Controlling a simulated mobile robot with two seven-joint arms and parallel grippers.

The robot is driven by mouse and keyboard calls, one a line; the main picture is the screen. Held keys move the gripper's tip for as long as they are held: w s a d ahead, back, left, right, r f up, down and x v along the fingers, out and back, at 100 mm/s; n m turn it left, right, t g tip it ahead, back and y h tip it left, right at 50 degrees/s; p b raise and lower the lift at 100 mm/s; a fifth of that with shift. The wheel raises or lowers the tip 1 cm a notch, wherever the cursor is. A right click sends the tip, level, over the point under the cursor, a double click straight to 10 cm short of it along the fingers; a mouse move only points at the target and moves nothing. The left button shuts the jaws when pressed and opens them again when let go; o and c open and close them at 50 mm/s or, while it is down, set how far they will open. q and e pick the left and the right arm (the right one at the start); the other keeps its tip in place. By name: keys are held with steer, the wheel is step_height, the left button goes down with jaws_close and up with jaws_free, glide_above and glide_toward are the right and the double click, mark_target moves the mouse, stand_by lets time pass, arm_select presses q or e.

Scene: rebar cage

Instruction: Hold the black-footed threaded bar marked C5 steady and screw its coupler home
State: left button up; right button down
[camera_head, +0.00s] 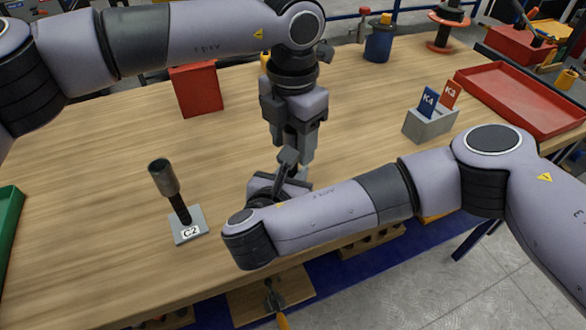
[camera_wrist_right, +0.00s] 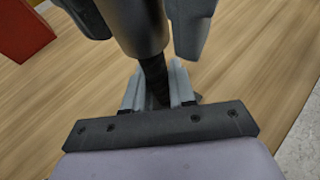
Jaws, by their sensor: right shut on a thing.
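A dark threaded bar (camera_wrist_right: 154,82) stands between the silver fingers of my right gripper (camera_wrist_right: 156,88), which is shut on it. A grey coupler (camera_wrist_right: 140,25) sits at the bar's upper end in the right wrist view. The fingers of my left gripper (camera_wrist_right: 140,30) flank the coupler; I cannot tell whether they press on it. In the head view my left gripper (camera_head: 294,145) points down, just above my right gripper (camera_head: 290,175). The bar's foot and its label are mostly hidden there, so I cannot read C5.
Another bar with a coupler (camera_head: 164,177) stands on a grey plate marked C2 (camera_head: 188,232). A red box (camera_head: 196,90) is behind, a grey holder (camera_head: 430,124) with cards K4 and K3 to the right, and a red tray (camera_head: 520,100) beyond.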

arm_select(q)
jaws_close()
steer(key=shift+m, duration=0.9)
steer(key=shift+o, duration=0.8)
jaws_free()
step_height(320, 180, up, 12)
arm_select(e)
steer(key=c, duration=0.8)
jaws_free()
steer(key=shift+c, duration=0.2)
